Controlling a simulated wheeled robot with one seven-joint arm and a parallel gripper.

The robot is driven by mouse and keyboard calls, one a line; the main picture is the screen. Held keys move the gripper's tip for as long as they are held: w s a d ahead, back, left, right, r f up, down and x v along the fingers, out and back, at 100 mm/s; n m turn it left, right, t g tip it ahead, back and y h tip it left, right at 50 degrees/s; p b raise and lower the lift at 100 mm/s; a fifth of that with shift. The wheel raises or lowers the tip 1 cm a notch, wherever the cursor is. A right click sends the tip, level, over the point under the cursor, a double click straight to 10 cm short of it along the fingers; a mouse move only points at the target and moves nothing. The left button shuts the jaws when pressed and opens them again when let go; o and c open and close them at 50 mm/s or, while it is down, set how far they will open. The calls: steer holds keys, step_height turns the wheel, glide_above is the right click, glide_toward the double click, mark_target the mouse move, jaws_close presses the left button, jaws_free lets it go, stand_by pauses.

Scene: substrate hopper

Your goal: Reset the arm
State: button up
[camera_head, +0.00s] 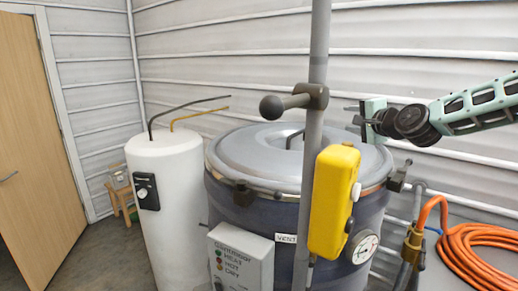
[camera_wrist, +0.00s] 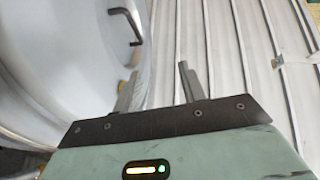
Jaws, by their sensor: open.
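My gripper (camera_head: 356,115) is at the upper right of the head view, at the end of my arm, which reaches in from the right edge. It is over the right part of the grey hopper lid (camera_head: 245,150), with its fingers pointing left. In the wrist view my gripper (camera_wrist: 157,82) shows two dark fingers apart with nothing between them. The lid (camera_wrist: 60,60) fills the left of that view, with a dark bent handle (camera_wrist: 128,24) on it. The lid lies on the dark drum.
A grey upright pole (camera_head: 318,70) with a ball-ended lever (camera_head: 285,103) and a yellow box (camera_head: 333,200) stands before the drum. A white tank (camera_head: 170,190) stands left, a control box (camera_head: 240,258) in front, an orange hose (camera_head: 470,255) right. Ribbed walls are behind.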

steer(key=s+a+f+n+g+h, duration=0.25)
steer(key=s+f+n+g, duration=0.5)
steer(key=s+f, duration=0.7)
steer(key=s+d+f+n+g+h, duration=0.1)
steer(key=s+d+f+n+g, duration=0.15)
steer(key=s, duration=0.45)
steer(key=s+d+f+n+g+h, duration=0.1)
steer(key=s+d, duration=0.2)
steer(key=s, duration=0.5)
steer(key=s+d+f+n+g+h, duration=0.1)
steer(key=s+d+n+g, duration=0.15)
steer(key=s, duration=0.45)
steer(key=s+a+f+n+g+b, duration=0.1)
steer(key=s+a+f+n+b, duration=0.2)
steer(key=s+a+f+b, duration=0.3)
steer(key=s+a+f+n+g+b, duration=0.1)
steer(key=s+a+f+n+b, duration=0.3)
steer(key=s+a+f+b, duration=0.3)
steer(key=a+y+b, duration=0.1)
steer(key=a+b, duration=0.1)
steer(key=a, duration=0.2)
steer(key=shift+a, duration=0.35)
